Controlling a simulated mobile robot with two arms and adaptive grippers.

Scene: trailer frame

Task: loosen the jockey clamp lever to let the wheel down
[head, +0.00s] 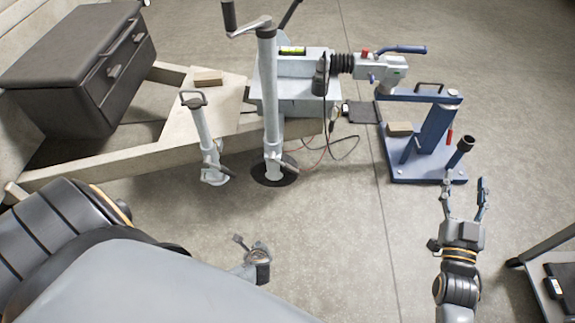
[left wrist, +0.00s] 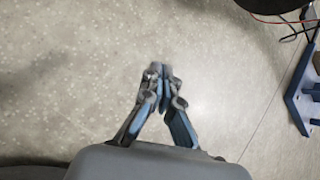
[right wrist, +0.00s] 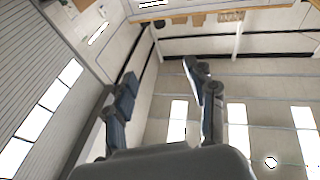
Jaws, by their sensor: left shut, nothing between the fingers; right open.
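The jockey wheel's pale tube (head: 269,95) stands upright at the drawbar, with a crank handle (head: 248,28) at its top. Its dark wheel (head: 275,174) is low, at the floor. A dark lever (head: 290,13) rises behind the tube top; I cannot tell whether it is the clamp lever. My left gripper (head: 240,242) is shut and empty, below and left of the wheel in the head view, partly hidden by my arm. Its closed fingertips show in the left wrist view (left wrist: 161,72). My right gripper (head: 465,195) is open and empty, right of the tube, near the blue stand.
A shorter post (head: 204,138) stands left of the tube. The hitch coupling (head: 385,70) has a blue handle. A blue stand (head: 433,135) is on the right, its base also in the left wrist view (left wrist: 300,100). A cart (head: 552,270) is at lower right. Floor between is clear.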

